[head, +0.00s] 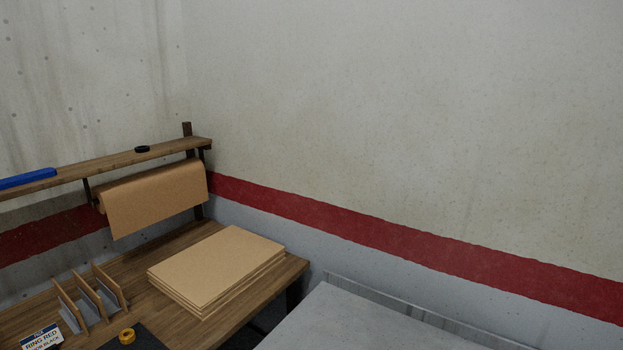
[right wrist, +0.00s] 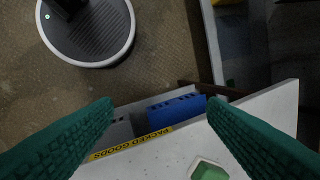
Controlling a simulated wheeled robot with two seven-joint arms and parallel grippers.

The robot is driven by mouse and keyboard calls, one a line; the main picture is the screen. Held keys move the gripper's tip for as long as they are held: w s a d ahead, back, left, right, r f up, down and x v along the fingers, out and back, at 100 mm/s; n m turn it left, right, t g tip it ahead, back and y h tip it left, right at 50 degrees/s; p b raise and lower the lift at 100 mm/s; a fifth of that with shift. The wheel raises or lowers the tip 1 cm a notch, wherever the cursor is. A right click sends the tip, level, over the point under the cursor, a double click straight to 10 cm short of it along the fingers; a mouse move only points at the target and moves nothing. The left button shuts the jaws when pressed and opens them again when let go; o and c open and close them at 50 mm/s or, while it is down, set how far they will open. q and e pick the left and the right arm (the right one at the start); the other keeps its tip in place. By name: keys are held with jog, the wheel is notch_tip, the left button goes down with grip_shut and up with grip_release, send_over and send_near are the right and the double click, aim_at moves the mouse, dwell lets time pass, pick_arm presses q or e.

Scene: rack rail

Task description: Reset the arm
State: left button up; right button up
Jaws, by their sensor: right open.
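My right gripper (right wrist: 160,103) shows in the right wrist view as two green, ridged fingers. They are spread wide apart, with nothing between them that I can see them hold. A blue object (right wrist: 175,110) is seen beyond that edge, between the fingertips. A green piece (right wrist: 208,171) sits on the pale surface at the bottom. Neither gripper shows in the head view, and my left gripper is in no view.
In the head view, a wooden bench (head: 262,306) carries a stack of brown sheets (head: 217,264), upright dividers (head: 84,297) and a yellow roll (head: 127,336). A shelf (head: 110,160) and brown paper roll (head: 152,197) are above. A grey surface (head: 345,325) lies to the right.

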jog(key=s+d+m+t+h, duration=0.2)
jog(key=s+d+m, duration=1.05)
jog(key=m, duration=1.25)
notch_tip(320, 180, down, 28)
jog(key=s+g+b, duration=0.1)
jog(key=s, duration=0.1)
jog(key=s+d+f+n+g, duration=0.1)
jog(key=s+d+f, duration=0.1)
jog(key=s+f, duration=1.3)
jog(key=shift+f+h+b, duration=0.3)
jog(key=shift+f+b, duration=0.1)
jog(key=shift+f, duration=0.15)
jog(key=shift+d, duration=0.1)
